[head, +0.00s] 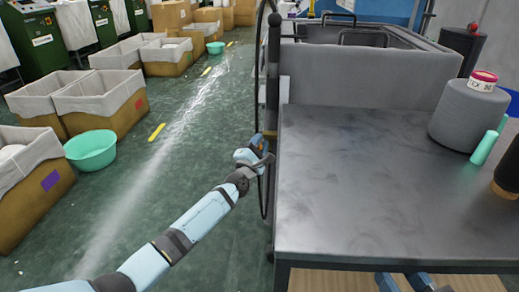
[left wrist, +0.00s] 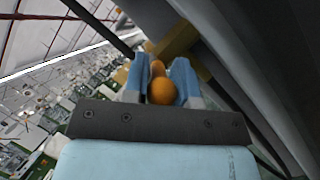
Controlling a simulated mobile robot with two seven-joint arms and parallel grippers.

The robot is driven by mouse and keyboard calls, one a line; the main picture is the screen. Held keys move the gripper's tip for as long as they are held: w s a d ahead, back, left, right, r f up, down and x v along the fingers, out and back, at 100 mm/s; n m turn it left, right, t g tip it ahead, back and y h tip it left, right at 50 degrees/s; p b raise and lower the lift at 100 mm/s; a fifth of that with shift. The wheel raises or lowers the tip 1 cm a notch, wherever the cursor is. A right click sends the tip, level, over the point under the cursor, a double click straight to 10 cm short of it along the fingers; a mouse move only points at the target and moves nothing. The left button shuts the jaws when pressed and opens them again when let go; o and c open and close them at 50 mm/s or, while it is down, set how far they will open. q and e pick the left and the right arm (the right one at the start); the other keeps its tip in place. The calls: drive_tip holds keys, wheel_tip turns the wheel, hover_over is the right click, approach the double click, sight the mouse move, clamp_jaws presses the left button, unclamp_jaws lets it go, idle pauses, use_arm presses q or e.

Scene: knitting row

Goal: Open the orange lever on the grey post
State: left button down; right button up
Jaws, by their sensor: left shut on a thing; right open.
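The grey post (head: 273,75) stands upright at the left edge of the metal table in the head view. My left gripper (head: 262,156) is at the post's side, a little below table-top height. In the left wrist view the orange lever (left wrist: 160,88), with a rounded end, sits between the two blue fingers of my left gripper (left wrist: 158,80), which is shut on it. A yellow-brown block (left wrist: 178,42) shows behind the lever. In the head view the lever is mostly hidden by the gripper. My right gripper (head: 404,283) is open, low at the bottom edge, partly hidden by the table.
The metal table (head: 370,190) fills the right side. It bears a grey yarn cone (head: 465,115) and a green tube (head: 484,148). A black cable hangs along the post. Lined bins (head: 100,100) and a green basin (head: 91,150) stand left. The floor between is clear.

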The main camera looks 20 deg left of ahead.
use_arm(q)
drive_tip(key=shift+w+f+m+t+h+b, duration=0.1)
drive_tip(key=shift+f+m+t+h+b, duration=0.25)
drive_tip(key=shift+t, duration=0.35)
drive_tip(key=shift+w+f+m+t+h, duration=0.15)
drive_tip(key=shift+f+m+t+h, duration=0.25)
drive_tip(key=shift+m+t+h, duration=0.45)
drive_tip(key=shift+w+f+m+t+h, duration=0.15)
drive_tip(key=shift+f+m+t+h, duration=0.2)
drive_tip(key=shift+m+t+h, duration=0.45)
use_arm(e)
drive_tip(key=shift+w+d+n+t, duration=0.2)
drive_tip(key=shift+w+n+t, duration=0.1)
drive_tip(key=shift+n, duration=0.3)
use_arm(q)
drive_tip(key=shift+a, duration=0.1)
drive_tip(key=c, duration=1.1)
unclamp_jaws()
drive_tip(key=p+v, duration=0.2)
drive_tip(key=v, duration=1.1)
drive_tip(key=shift+s+f+p, duration=0.2)
drive_tip(key=shift+f+p, duration=0.15)
use_arm(e)
drive_tip(key=shift+s+a+f+m+g, duration=0.15)
drive_tip(key=shift+s+a+m+g, duration=0.35)
drive_tip(key=shift+m, duration=0.5)
